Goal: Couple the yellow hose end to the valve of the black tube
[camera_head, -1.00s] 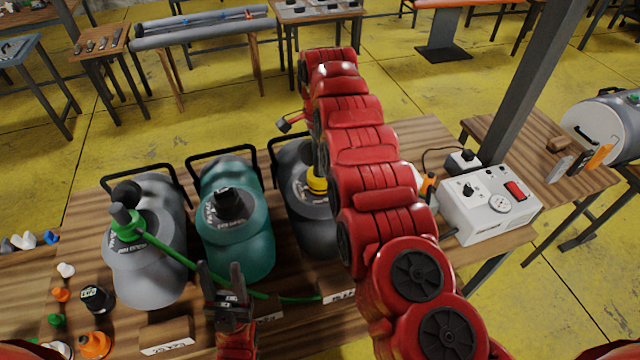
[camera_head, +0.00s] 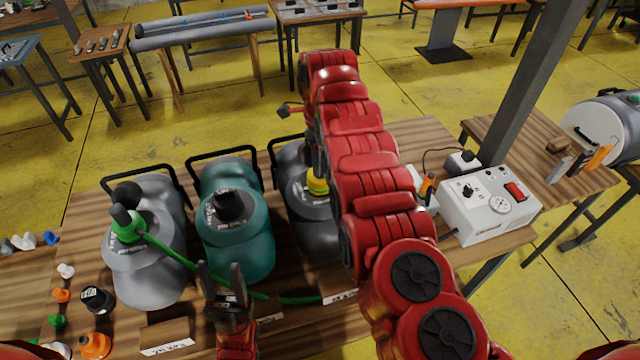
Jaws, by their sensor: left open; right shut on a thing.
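The black tube (camera_head: 311,228) is the dark rolled bundle at the right of three on the wooden table, partly behind my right arm. The yellow hose end (camera_head: 317,184) shows as a yellow ring at its top, over the valve area. The valve is hidden, so I cannot tell whether the two are joined. My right gripper (camera_head: 314,158) is largely hidden behind my red arm, just above the yellow ring, and is shut on the yellow hose end. My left gripper (camera_head: 224,282) is open and empty at the table's front, before the teal tube (camera_head: 240,245).
A grey tube (camera_head: 150,270) stands at left with a green hose (camera_head: 172,254) on its top, running right along the front. Loose caps, such as an orange one (camera_head: 95,345), lie at front left. A white pump box (camera_head: 489,207) stands at right.

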